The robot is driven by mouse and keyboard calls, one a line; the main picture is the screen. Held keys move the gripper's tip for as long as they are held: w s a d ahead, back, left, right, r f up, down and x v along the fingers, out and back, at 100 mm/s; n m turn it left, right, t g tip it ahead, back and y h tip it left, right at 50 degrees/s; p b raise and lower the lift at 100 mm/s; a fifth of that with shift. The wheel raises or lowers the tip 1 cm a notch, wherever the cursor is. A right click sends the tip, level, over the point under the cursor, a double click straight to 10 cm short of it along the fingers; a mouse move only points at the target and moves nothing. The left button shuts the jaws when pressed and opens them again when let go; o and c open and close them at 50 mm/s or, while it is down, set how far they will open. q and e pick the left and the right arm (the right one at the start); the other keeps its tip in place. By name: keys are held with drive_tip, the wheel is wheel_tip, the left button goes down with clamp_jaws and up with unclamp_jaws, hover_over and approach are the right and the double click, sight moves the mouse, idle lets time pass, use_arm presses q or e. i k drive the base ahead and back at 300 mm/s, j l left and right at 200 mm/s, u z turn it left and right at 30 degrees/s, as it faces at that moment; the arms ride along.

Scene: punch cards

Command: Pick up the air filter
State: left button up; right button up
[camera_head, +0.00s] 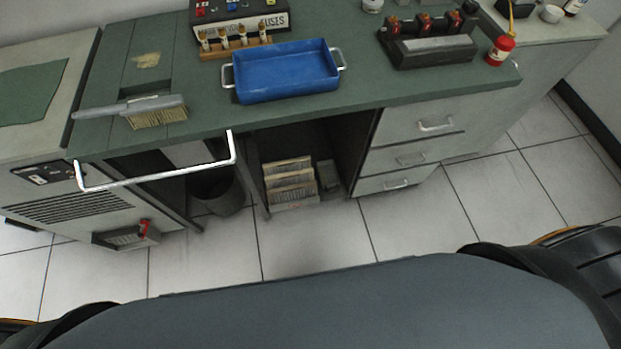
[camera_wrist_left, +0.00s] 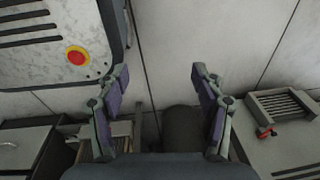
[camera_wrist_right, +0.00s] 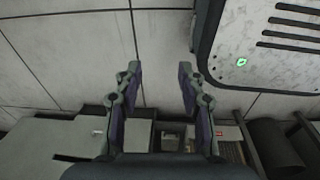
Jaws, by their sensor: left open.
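A grey slatted unit with a red clip (camera_head: 128,236), which looks like the air filter, sits low at the base of the left cabinet, just above the floor. It also shows at the right of the left wrist view (camera_wrist_left: 283,104). My left gripper (camera_wrist_left: 162,70) is open and empty, with its fingers well apart. The slatted unit is off to one side of it, not between the fingers. My right gripper (camera_wrist_right: 159,67) is open and empty. Neither gripper shows in the head view.
A green bench (camera_head: 200,117) holds a blue tray (camera_head: 285,87), a brush (camera_head: 155,108), a fuse rack (camera_head: 237,45) and a red bottle (camera_head: 499,50). A white handle bar (camera_head: 155,177) juts out in front. Below are a dark bin (camera_head: 217,194) and a card box (camera_head: 290,184). The tiled floor ahead is clear.

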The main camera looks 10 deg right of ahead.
sight(274, 181)
drive_tip(key=j+z, duration=1)
drive_tip(key=k+j, duration=0.05)
